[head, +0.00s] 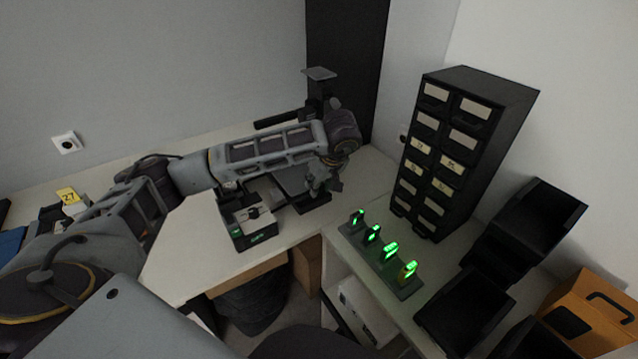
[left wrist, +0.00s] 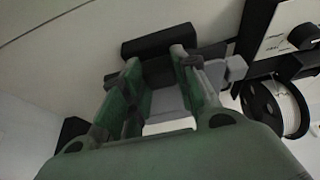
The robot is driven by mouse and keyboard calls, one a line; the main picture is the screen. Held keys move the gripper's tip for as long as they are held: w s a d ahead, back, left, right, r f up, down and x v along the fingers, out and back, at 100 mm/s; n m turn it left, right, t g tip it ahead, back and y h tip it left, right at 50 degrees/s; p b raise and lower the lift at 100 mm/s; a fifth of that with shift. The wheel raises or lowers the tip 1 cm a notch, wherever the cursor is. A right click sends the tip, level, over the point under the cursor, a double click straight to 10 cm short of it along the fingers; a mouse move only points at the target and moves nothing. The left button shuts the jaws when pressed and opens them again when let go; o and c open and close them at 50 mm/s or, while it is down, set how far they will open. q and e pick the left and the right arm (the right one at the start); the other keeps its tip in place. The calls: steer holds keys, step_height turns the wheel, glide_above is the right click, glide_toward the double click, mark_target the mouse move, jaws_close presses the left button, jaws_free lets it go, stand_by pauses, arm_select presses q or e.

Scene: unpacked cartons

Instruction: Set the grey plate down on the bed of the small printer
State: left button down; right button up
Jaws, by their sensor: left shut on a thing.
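My left arm reaches across the desk, and its gripper (head: 324,187) points down at the far right end. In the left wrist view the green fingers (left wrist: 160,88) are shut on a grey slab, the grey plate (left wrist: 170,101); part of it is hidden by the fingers. In the head view a grey flat surface (head: 294,181) shows below the forearm; I cannot tell whether it is the plate or the bed. The small printer seems to be the black frame with an upright column (head: 316,105), largely hidden by my arm. Contact between plate and bed cannot be told. My right gripper is out of view.
A small box with a green display (head: 248,222) stands at the desk's front edge. A rack of green-lit tools (head: 384,252) is on the right-hand table, before a black drawer cabinet (head: 460,145). Black bins (head: 530,222) stand further right. A spool (left wrist: 275,106) shows in the left wrist view.

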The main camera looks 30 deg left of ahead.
arm_select(q)
steer(key=shift+f+b, duration=0.5)
steer(key=shift+f, duration=0.2)
steer(key=c, duration=1)
jaws_free()
steer(key=shift+r, duration=0.1)
steer(key=shift+r+p, duration=0.7)
steer(key=shift+r, duration=0.8)
steer(key=v, duration=1.2)
